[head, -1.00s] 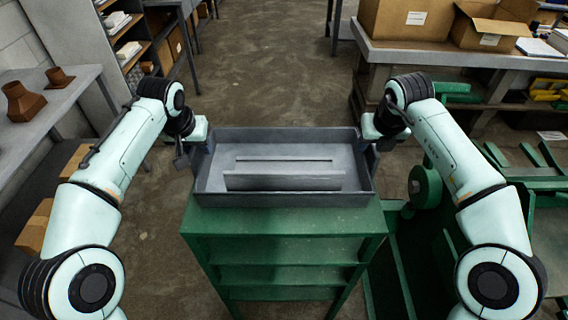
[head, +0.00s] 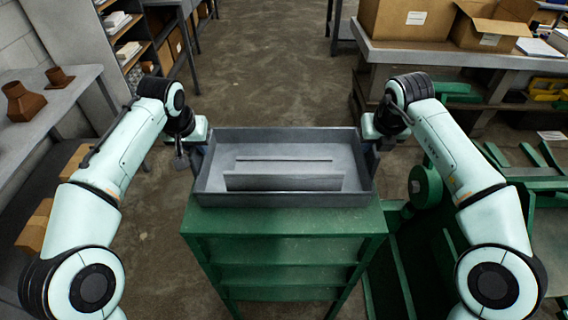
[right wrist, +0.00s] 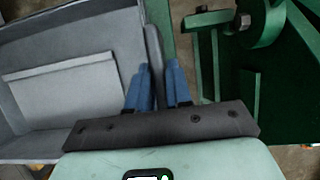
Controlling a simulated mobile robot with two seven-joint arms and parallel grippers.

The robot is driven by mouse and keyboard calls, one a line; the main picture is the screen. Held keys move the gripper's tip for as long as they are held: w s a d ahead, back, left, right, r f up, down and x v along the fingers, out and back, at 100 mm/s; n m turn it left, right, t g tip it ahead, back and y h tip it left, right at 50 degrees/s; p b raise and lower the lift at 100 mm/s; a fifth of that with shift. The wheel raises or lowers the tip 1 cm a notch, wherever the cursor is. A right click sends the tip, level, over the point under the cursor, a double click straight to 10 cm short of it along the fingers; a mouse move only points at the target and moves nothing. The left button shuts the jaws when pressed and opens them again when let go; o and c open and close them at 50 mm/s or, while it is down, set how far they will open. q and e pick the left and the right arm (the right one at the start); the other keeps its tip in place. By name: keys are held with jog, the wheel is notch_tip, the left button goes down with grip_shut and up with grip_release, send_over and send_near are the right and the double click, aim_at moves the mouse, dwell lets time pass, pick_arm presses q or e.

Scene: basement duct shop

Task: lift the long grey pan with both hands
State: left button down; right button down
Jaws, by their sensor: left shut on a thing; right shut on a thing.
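The long grey pan (head: 283,199) is a shallow open tray on top of the green stand (head: 285,222), and it looks level. No clear gap shows between pan and stand. My left gripper (head: 204,150) is shut on the pan's left end wall. My right gripper (head: 368,152) is shut on the right end wall. In the right wrist view, the blue fingers of my right gripper (right wrist: 158,82) stand on both sides of the pan's wall (right wrist: 153,48). The fingertips of my left gripper are partly hidden in the head view.
Green machinery (head: 424,185) stands close to the right. A grey bench (head: 45,118) is at the left. A bench with cartons (head: 408,20) is at the back right. Floor behind the pan is clear.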

pick_arm(q)
jog(key=shift+r, duration=0.2)
pick_arm(e)
jog(key=shift+r, duration=0.2)
dwell(0.4)
